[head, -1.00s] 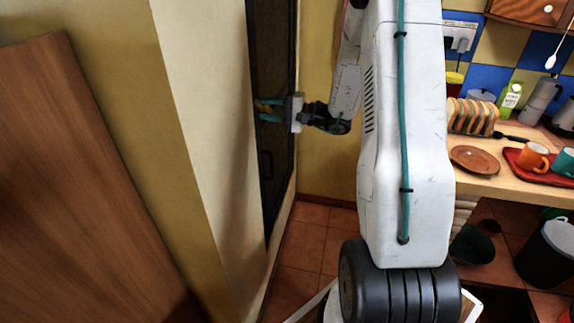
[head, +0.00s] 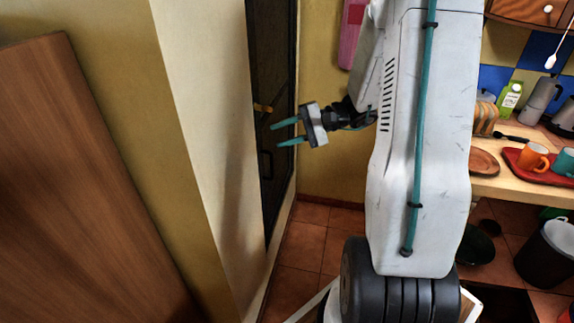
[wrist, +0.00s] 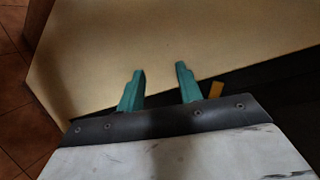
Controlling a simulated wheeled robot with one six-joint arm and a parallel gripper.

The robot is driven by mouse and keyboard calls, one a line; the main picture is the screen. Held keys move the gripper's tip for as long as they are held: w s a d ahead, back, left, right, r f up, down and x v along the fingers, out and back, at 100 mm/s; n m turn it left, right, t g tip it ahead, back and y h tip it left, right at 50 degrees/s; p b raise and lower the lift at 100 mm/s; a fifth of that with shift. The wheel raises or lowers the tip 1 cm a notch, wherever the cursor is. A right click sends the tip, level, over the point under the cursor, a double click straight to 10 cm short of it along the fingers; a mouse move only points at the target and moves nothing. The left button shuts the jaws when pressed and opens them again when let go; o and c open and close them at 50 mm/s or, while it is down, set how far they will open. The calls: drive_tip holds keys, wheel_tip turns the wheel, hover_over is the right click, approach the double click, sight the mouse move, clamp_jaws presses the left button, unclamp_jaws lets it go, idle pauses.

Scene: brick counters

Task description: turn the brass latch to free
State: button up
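The brass latch (head: 263,107) is a small yellow bar on the dark door (head: 274,60), left of centre in the head view. It points roughly sideways there. In the wrist view a short yellow piece, seemingly the latch (wrist: 216,89), shows just right of the right finger. My gripper (head: 274,134) has two teal fingers, spread apart with nothing between them. It is to the right of and a little below the latch in the head view, apart from it. The fingers also show in the wrist view (wrist: 160,69).
A dark handle (head: 267,165) is lower on the door. A cream wall edge (head: 205,110) stands close on the left, with a brown wooden panel (head: 80,180) beyond. A counter with a red tray (head: 545,168) and cups is on the right. Tiled floor (head: 305,245) shows below.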

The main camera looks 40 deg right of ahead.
drive_tip(key=s+a+r+n+g+h, duration=0.2)
drive_tip(key=s+a+g+h, duration=0.1)
drive_tip(key=s, duration=0.4)
drive_tip(key=s+a+r+n+g+h, duration=0.2)
drive_tip(key=s+a+g+h, duration=0.1)
drive_tip(key=s+a+g, duration=0.3)
drive_tip(key=shift+s+a+r+n, duration=0.15)
drive_tip(key=shift+s+a+n, duration=0.25)
drive_tip(key=shift+s+a, duration=0.6)
drive_tip(key=shift+d, duration=0.1)
